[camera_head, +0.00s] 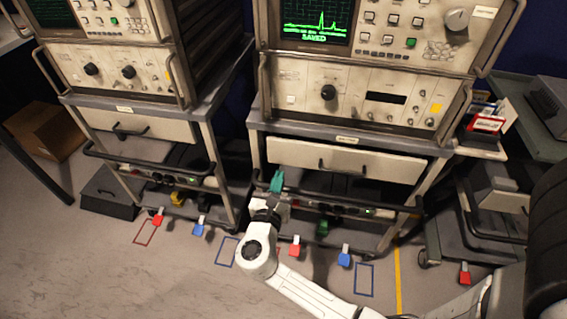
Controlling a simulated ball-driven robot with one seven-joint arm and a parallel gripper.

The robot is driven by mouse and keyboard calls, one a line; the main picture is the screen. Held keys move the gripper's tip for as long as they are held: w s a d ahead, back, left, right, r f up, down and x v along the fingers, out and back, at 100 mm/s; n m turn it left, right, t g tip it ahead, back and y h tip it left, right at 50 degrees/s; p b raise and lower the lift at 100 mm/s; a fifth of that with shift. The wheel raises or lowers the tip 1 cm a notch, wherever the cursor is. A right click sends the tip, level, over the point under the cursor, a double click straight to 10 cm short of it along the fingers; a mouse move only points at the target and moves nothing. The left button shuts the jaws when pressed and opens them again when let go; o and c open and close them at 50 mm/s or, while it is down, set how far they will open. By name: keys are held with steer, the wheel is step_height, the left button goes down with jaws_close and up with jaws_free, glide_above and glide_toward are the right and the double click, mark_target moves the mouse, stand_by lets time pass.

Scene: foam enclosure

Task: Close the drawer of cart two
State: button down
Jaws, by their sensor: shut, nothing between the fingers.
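Two carts stand side by side, and their small labels are too blurred to read. The right cart (388,143) has a pale drawer front (390,166) with a dark handle below its top. I cannot tell surely how far this drawer stands out. The left cart (85,101) has a similar drawer front (160,127) with its own handle. My gripper (277,182) is shut, with teal at its tip. In the picture it is just below the left end of the right cart's drawer front, near the dark front bar; whether it touches anything is unclear.
Dark front bars (385,203) cross both carts. Red and blue tabs, such as a blue one (344,258), stick out low in front. Instruments (345,92) stand on top. A grey unit (470,235) is at the right. Open floor (110,265) lies at the lower left.

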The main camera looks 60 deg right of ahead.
mark_target(286, 154)
steer(key=x, duration=0.6)
steer(key=shift+w+d, duration=0.1)
steer(key=shift+d, duration=0.2)
steer(key=shift+d, duration=0.1)
steer(key=b+x, duration=0.1)
steer(key=x, duration=0.2)
steer(key=shift+w, duration=0.1)
